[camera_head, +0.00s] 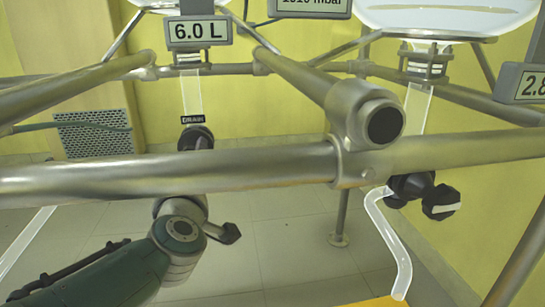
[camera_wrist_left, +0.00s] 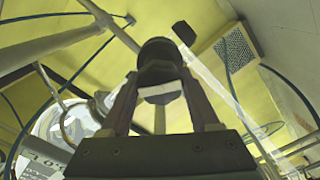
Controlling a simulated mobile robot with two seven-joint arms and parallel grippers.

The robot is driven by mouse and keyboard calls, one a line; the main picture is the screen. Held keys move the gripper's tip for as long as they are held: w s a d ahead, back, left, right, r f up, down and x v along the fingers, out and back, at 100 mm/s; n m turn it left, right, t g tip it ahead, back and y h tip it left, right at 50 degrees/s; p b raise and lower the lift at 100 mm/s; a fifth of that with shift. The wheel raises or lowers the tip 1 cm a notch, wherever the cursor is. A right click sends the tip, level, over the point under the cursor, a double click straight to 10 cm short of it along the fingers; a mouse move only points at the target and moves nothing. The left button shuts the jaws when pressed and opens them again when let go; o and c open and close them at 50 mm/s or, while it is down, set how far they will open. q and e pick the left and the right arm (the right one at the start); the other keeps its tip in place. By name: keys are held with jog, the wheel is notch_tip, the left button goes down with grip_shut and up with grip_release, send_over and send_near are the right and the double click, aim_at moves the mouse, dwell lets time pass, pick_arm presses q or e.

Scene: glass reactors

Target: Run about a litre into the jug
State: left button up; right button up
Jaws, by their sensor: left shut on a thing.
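The drain valve (camera_head: 196,138) is a dark fitting under a clear tube with a "DRAIN" label in the head view. The metal rail hides what lies just below it. My left arm comes up from the lower left, and its gripper is mostly hidden behind that rail. In the left wrist view, my left gripper (camera_wrist_left: 160,80) is shut on a dark knob (camera_wrist_left: 157,55) with a pale patch below it. A readout above the drain shows 6.0 L (camera_head: 200,30). I cannot make out a jug. My right gripper is not in view.
Metal rails (camera_head: 100,178) cross in front of the drain. At the right, a second valve has a black knob (camera_head: 440,203) and a bent glass spout (camera_head: 390,240). A yellow surface (camera_head: 375,301) shows at the bottom edge.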

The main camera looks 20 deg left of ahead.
pick_arm(q)
jog(key=n+b, duration=0.1)
jog(key=n, duration=0.4)
jog(key=shift+f+n, duration=0.15)
jog(key=shift+n, duration=0.15)
jog(key=n+b, duration=0.1)
jog(key=n, duration=0.4)
jog(key=shift+b, duration=0.35)
jog(key=shift+n, duration=0.3)
jog(key=o, duration=1.4)
jog(key=shift+s, duration=0.1)
jog(key=shift+s+d, duration=0.2)
jog(key=p+v, duration=0.3)
jog(key=v, duration=0.6)
jog(key=shift+s+d, duration=0.1)
